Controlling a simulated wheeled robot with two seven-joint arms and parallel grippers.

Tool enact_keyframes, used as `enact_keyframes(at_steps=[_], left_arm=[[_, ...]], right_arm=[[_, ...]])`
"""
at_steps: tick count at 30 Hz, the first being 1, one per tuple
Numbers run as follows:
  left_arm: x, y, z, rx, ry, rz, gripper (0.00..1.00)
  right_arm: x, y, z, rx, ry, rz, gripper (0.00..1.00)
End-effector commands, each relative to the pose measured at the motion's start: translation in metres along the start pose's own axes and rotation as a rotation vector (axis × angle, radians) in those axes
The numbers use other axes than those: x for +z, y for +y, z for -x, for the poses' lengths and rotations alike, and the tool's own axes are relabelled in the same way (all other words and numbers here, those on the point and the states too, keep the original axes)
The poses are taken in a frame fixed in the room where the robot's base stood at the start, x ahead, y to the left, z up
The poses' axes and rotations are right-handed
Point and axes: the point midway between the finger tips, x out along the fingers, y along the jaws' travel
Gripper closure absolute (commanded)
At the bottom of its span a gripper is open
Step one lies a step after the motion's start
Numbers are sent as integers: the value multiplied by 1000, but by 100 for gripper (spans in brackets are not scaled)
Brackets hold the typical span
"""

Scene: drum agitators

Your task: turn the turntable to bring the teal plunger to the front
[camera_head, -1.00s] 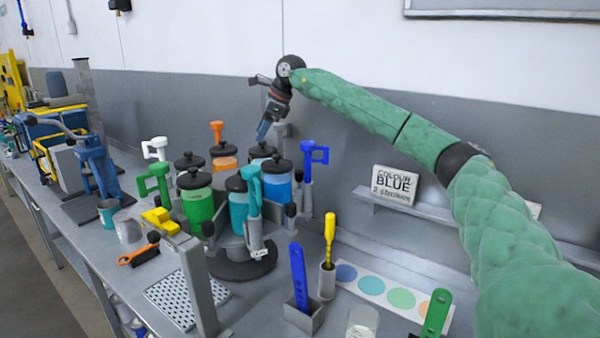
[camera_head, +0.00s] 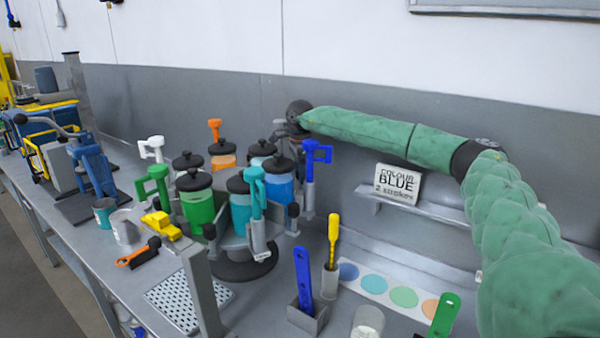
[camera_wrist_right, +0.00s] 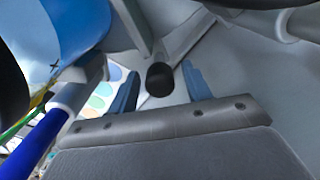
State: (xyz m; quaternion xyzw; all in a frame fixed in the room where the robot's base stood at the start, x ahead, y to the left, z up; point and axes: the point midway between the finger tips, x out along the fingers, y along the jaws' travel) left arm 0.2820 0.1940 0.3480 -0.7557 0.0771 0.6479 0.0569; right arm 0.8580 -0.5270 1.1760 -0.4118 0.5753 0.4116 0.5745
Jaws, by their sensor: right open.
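The turntable (camera_head: 243,268) carries several lidded paint canisters and plungers. The teal plunger (camera_head: 256,190) stands upright beside the teal canister (camera_head: 239,212), on the side nearest the head camera. My right gripper (camera_wrist_right: 160,70) is behind the turntable in the head view, its fingers mostly hidden by canisters and plungers. In the right wrist view its two blue fingers are apart, with a round black knob (camera_wrist_right: 160,79) between them; I cannot tell whether they touch it. A blue plunger (camera_head: 313,165) stands close to the gripper. My left gripper is not in view.
A yellow-handled tool in a holder (camera_head: 331,250), a blue paddle in a box (camera_head: 303,278) and a colour strip (camera_head: 375,284) lie in front right. The "COLOUR BLUE" sign (camera_head: 398,182) stands on a shelf. A perforated tray (camera_head: 180,300) lies front left.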

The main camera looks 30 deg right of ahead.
Motion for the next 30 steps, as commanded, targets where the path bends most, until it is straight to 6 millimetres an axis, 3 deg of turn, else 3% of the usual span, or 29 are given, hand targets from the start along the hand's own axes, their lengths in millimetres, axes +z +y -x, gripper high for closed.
enact_keyframes(at_steps=[14,15,22,30], left_arm=[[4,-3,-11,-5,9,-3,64],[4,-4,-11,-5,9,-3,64],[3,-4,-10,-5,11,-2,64],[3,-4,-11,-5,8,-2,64]], right_arm=[[0,0,-13,-1,-1,0,51],[0,0,-13,-1,-1,0,53],[0,0,-13,-1,-1,0,99],[5,-1,-13,-1,-1,-1,100]])
